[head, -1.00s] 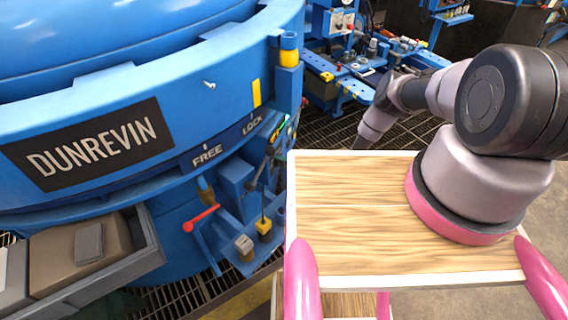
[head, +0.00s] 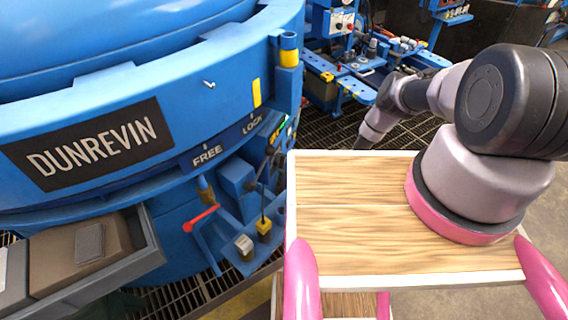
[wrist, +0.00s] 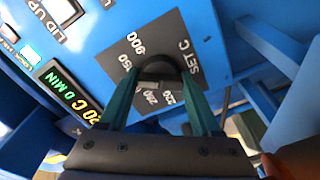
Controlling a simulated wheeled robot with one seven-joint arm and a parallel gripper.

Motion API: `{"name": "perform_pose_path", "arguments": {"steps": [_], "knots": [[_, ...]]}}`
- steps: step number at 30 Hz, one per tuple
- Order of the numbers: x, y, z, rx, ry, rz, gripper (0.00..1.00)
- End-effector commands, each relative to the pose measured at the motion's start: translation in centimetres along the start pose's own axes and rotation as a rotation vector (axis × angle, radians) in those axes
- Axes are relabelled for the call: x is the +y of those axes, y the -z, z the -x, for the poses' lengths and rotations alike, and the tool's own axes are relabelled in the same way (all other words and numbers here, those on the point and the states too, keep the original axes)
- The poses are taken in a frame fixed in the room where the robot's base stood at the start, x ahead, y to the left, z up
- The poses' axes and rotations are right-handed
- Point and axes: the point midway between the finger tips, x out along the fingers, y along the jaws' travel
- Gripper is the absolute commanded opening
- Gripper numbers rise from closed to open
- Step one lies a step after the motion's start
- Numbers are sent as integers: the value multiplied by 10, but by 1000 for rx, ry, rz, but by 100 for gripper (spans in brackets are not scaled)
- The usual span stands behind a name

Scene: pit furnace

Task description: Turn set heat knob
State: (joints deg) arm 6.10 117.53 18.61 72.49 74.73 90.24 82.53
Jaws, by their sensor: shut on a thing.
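The set heat knob (wrist: 157,66) is a dark round knob on a black dial plate marked "SET C" with numbers around it, in the wrist view. The plate sits on a blue panel. My gripper (wrist: 160,80) has its two green fingers shut on the knob, one on each side. The fingers and the gripper body hide part of the knob and some of the dial marks. In the head view neither the knob nor my gripper shows; my arm reaches away behind the wooden-topped cart.
A lit display (wrist: 73,92) and a "LID UP" button plate (wrist: 62,12) are left of the dial. A blue beam (wrist: 285,60) runs at the right. The large blue furnace (head: 200,90), with a red-handled lever (head: 201,218), fills the left of the head view.

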Motion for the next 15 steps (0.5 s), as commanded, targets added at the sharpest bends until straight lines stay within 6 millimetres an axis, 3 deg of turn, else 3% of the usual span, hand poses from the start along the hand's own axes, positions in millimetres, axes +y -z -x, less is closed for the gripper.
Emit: {"name": "perform_pose_path", "arguments": {"steps": [15], "knots": [[0, -2, 2, -3, 1, -120, 9]]}}
